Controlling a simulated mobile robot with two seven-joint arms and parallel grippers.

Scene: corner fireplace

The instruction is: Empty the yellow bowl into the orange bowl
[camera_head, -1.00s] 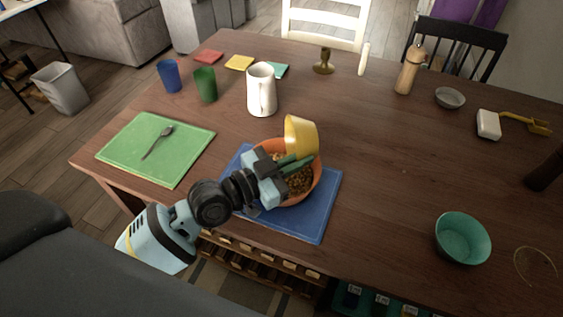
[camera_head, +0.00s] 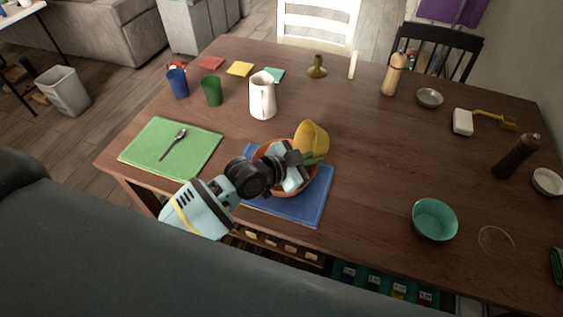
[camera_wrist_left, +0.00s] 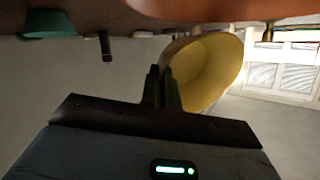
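The yellow bowl (camera_head: 312,138) is tipped well over, above the right back rim of the orange bowl (camera_head: 296,193). My left gripper (camera_head: 312,160) is shut on the yellow bowl's rim. In the left wrist view, the fingers (camera_wrist_left: 165,88) pinch the rim of the yellow bowl (camera_wrist_left: 212,72), and the part of its inside that shows looks bare. The orange bowl (camera_wrist_left: 205,8) fills the top edge there. It stands on a blue mat (camera_head: 308,208). My gripper hides most of its inside in the head view. My right gripper is not in view.
A white pitcher (camera_head: 263,97) stands behind the bowls. A green mat (camera_head: 190,152) with a spoon (camera_head: 172,144) lies left. A teal bowl (camera_head: 434,220) stands at the right front. The table between the blue mat and teal bowl is clear.

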